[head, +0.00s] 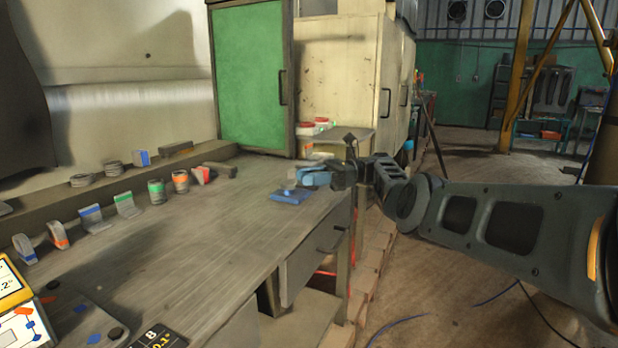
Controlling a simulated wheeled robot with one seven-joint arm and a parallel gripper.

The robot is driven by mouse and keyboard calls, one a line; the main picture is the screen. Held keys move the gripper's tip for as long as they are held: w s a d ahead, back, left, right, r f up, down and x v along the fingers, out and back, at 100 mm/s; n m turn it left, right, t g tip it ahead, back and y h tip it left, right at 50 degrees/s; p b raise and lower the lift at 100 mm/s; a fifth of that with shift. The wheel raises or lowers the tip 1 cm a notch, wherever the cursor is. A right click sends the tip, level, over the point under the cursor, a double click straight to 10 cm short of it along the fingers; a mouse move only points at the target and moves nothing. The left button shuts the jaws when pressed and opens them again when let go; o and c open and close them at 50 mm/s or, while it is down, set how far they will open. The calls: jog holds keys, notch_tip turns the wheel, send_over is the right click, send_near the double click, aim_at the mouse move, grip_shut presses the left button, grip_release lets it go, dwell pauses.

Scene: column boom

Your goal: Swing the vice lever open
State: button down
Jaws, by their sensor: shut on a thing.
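A small blue vice (313,179) stands near the right edge of the long grey workbench. A flat blue base or plate (290,196) shows just to its left and in front. My gripper (334,177) reaches in from the right and is at the right end of the vice. It is shut on the vice lever, which is too small and too covered by the gripper to make out. The lever's angle cannot be told.
The workbench top (190,235) is clear in the middle. Wedges, rings and rolls with coloured bands line its back left. A dark hammer-like tool (219,169) lies behind the vice. A green cabinet (253,80) stands behind. Open floor lies to the right.

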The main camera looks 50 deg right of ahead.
jog(key=c, duration=0.8)
grip_release()
jog(key=shift+d, duration=0.1)
jog(key=b+v, duration=0.5)
jog(key=shift+s+d+f, duration=0.1)
jog(key=shift+f, duration=0.25)
jog(key=b+v, duration=0.2)
jog(key=b, duration=0.3)
jog(key=shift+d+r+b, duration=0.15)
jog(key=shift+b, duration=0.2)
jog(key=shift+s+r, duration=0.1)
